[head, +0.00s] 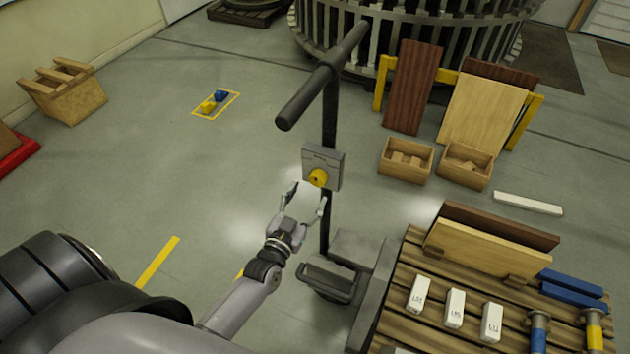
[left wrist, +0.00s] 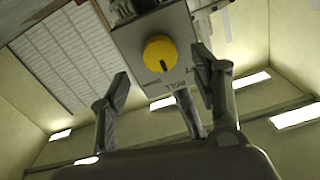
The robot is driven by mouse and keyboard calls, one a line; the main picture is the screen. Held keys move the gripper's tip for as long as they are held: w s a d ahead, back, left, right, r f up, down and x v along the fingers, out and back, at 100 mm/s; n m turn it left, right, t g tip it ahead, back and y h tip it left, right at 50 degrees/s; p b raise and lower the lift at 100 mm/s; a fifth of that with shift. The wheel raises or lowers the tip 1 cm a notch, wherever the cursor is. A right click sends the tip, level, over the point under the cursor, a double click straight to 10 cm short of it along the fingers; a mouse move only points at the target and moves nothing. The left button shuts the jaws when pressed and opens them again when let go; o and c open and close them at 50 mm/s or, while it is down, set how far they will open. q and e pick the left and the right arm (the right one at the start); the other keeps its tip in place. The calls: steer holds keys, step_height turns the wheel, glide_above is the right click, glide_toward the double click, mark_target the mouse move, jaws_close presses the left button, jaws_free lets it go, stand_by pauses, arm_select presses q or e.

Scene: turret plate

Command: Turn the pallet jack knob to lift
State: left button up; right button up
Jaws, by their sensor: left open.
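The yellow knob (head: 317,178) is on the front of a grey control box (head: 336,160) fixed to the black post of the pallet jack (head: 330,110). In the left wrist view the round yellow knob (left wrist: 160,53) has a dark pointer mark toward its lower edge, and part of a printed label shows below it on the box (left wrist: 187,40). My left gripper (head: 306,190) is open, just below and in front of the knob. In the left wrist view its two fingers (left wrist: 168,85) are spread to either side, with the knob beyond and between them, apart from both. My right gripper is not in view.
A slatted pallet (head: 400,285) at the lower right carries boards, white blocks (head: 455,308) and blue and yellow parts. Wooden boxes (head: 405,160) and leaning boards (head: 485,112) stand behind. Open floor lies to the left of the jack.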

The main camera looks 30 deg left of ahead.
mark_target(316, 182)
arm_select(q)
steer(key=w, duration=0.5)
steer(key=shift+w+a, duration=0.2)
steer(key=shift+w, duration=0.1)
steer(key=shift+c, duration=0.3)
steer(key=c, duration=1.1)
steer(key=shift+n, duration=0.4)
steer(key=n, duration=0.4)
steer(key=shift+n, duration=0.3)
steer(key=n, duration=0.4)
steer(key=shift+b, duration=0.3)
steer(key=shift+n, duration=0.4)
steer(key=o, duration=1.2)
steer(key=shift+c, duration=0.2)
